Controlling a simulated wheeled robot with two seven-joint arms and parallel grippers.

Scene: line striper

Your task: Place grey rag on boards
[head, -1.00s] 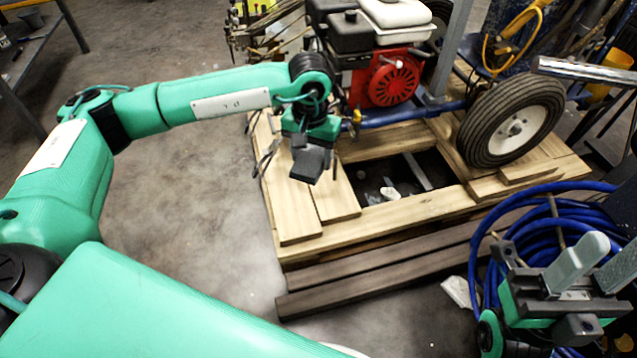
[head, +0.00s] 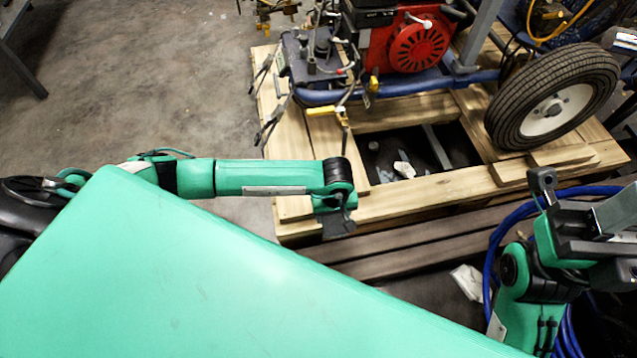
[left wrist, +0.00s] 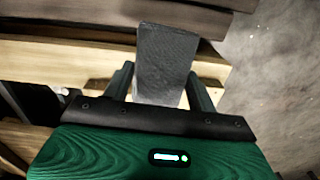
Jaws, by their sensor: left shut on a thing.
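My left gripper (head: 337,215) is over the front left part of the wooden pallet, near its front edge. In the left wrist view it is shut on the grey rag (left wrist: 166,60), a dark grey block-like piece that sticks out between the fingers. In the head view the rag (head: 338,226) is a small dark patch below the gripper. Pale boards (head: 440,195) form the pallet top, and dark brown boards (head: 400,257) lie along its front. Whether the rag touches any board I cannot tell. My right gripper (head: 590,225) is at the right edge, partly cut off.
A machine with a red engine (head: 418,45) and a large wheel (head: 553,103) stands on the pallet. The pallet has a dark opening with a white scrap (head: 403,169). Blue hose (head: 490,262) lies at the right, near a white piece (head: 468,281) on the floor.

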